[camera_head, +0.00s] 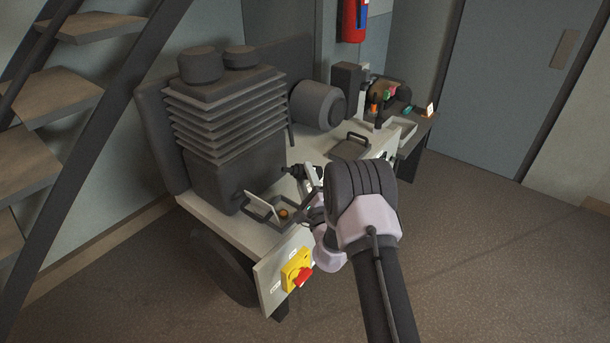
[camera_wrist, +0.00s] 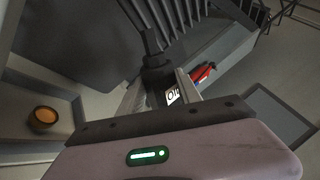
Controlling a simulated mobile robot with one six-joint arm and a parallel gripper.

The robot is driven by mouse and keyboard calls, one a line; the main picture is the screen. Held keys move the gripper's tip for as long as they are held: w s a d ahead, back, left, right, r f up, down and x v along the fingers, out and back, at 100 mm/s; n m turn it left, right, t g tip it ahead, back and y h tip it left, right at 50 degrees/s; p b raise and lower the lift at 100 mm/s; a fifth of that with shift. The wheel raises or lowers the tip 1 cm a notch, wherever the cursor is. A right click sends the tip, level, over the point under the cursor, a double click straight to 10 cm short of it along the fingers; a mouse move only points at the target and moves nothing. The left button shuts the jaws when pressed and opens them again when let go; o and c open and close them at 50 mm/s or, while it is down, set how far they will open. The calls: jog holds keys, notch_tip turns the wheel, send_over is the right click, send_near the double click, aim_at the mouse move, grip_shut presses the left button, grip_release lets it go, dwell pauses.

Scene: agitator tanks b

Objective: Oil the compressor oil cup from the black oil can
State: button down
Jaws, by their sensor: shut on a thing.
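The compressor (camera_head: 230,120) is a dark finned block on a pale base. An orange-topped oil cup (camera_head: 283,213) sits in a shallow recess at the base's near end, beside a raised pale flap (camera_head: 261,205). In the wrist view the oil cup (camera_wrist: 43,117) is at the left, apart from my gripper. My gripper (camera_wrist: 163,92) is shut on the black oil can (camera_wrist: 158,75), which has a white label and a narrow dark part reaching upward in the picture. In the head view the can (camera_head: 293,171) shows only partly, above the base, behind and right of the cup; my arm hides much of my gripper.
A yellow switch with a red knob (camera_head: 297,270) is on the base's front face. A dark motor (camera_head: 318,104) stands behind the compressor. A side table (camera_head: 416,125) with small items is at the back. Stairs (camera_head: 50,90) rise at the left. Open floor (camera_head: 490,250) lies right.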

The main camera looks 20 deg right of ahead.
jog(key=m+p, duration=0.1)
jog(key=m, duration=0.1)
jog(key=m+h+p, duration=0.1)
jog(key=m+p, duration=0.1)
jog(key=shift+a+r+g, duration=0.15)
jog(key=shift+r+g, duration=0.05)
jog(key=shift+g, duration=0.1)
jog(key=shift+f+m+h, duration=0.2)
jog(key=shift+m+h, duration=0.2)
jog(key=shift+m, duration=0.5)
jog(key=shift+p, duration=0.3)
jog(key=shift+r+m+g+p, duration=0.25)
jog(key=shift+m+g+p, duration=0.15)
jog(key=shift+m+p, duration=0.45)
jog(key=m+p, duration=0.2)
jog(key=shift+a+m+h, duration=0.1)
jog(key=shift+m+h, duration=0.25)
jog(key=shift+h, duration=0.05)
jog(key=shift+f+m+g, duration=0.15)
jog(key=shift+m+g, duration=0.15)
jog(key=shift+m, duration=0.2)
